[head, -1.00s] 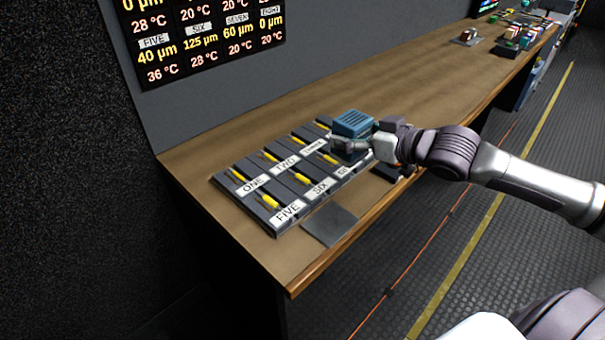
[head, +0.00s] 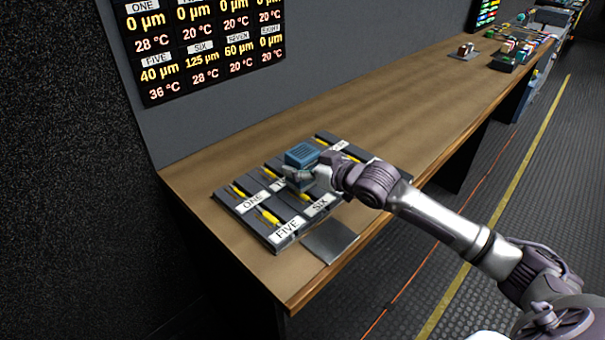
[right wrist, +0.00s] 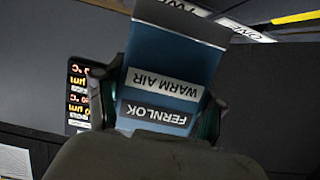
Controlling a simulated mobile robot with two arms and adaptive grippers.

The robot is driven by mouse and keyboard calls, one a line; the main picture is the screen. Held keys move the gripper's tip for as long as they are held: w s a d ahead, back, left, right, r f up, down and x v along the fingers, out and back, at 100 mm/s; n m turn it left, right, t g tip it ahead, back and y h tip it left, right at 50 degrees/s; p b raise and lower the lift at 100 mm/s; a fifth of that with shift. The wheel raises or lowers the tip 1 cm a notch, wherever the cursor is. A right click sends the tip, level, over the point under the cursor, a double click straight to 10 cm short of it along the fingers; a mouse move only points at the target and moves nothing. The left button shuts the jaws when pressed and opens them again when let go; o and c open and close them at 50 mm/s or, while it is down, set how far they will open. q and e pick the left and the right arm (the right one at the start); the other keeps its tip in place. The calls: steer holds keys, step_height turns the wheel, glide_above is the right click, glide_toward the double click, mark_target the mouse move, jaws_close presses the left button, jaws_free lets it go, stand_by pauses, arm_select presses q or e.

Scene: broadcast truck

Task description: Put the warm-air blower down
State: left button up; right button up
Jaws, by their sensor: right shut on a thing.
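The warm-air blower is a blue box with a slotted top (head: 302,155). My right gripper (head: 300,174) is shut on it and holds it over the grey tray of numbered slots (head: 281,245), close to the labels TWO and SIX. In the right wrist view the blower (right wrist: 170,70) fills the middle, with labels "FERNLOK" and "WARM AIR" upside down, between the two fingers. Whether its underside touches the tray is hidden. My left gripper is not in view.
A flat dark grey plate (head: 330,240) lies in front of the tray near the table's front edge. A small reddish-brown item on a pad (head: 465,51) stands farther back. A wall display (head: 200,45) shows readings.

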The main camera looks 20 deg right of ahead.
steer(key=shift+f, duration=1.5)
steer(key=shift+f, duration=0.2)
steer(key=o, duration=1.5)
steer(key=shift+f, duration=0.1)
steer(key=v, duration=1.2)
steer(key=shift+r+b, duration=0.3)
steer(key=shift+b, duration=0.05)
steer(key=shift+s, duration=0.1)
